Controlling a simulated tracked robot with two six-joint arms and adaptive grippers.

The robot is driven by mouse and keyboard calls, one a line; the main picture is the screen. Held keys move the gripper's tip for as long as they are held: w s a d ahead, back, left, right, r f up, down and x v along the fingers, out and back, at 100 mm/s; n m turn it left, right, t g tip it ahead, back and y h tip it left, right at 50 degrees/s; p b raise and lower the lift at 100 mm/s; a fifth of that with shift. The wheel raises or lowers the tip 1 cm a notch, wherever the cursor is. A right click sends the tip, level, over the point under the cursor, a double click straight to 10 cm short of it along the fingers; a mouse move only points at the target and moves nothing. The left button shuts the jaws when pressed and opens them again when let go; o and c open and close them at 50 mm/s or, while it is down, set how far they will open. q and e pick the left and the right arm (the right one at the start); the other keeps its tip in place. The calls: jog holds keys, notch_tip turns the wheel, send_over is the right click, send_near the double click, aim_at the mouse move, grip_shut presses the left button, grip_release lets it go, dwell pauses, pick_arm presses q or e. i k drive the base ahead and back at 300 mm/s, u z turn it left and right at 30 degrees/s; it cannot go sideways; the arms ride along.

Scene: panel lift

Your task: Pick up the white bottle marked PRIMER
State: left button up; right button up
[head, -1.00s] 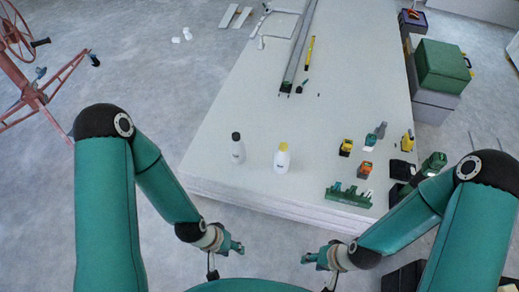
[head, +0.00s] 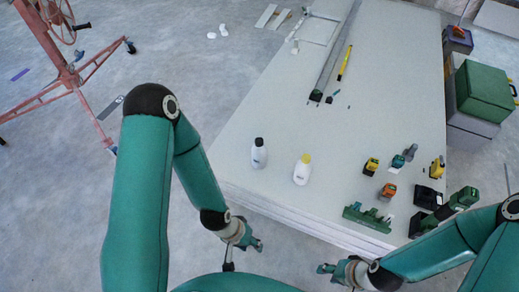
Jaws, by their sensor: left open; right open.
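Two white bottles stand upright on the near part of the panel stack (head: 250,120). One bottle with a black cap (head: 258,156) is on the left, and one with a yellow cap (head: 301,173) is just right of it. Their labels are too small to read, so I cannot tell which is marked PRIMER. My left gripper (head: 257,245) is open and empty, in front of the stack's near edge, below the bottles in the picture. My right gripper (head: 323,268) is open and empty, further right and also short of the stack. Neither gripper touches a bottle.
Right of the bottles are power tools (head: 389,190), a green rack (head: 368,218) and black cases (head: 425,197). A long metal rail (head: 335,60) and a yellow level (head: 345,63) lie further back. A red wheeled lift (head: 62,70) stands left. Panel space left of the bottles is clear.

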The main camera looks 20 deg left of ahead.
aim_at(258, 154)
jog(key=z, duration=0.05)
jog(key=i, duration=0.55)
jog(key=u, duration=3.65)
jog(key=k, duration=0.15)
jog(key=z, duration=1.5)
jog(key=i, duration=0.5)
jog(key=z, duration=0.1)
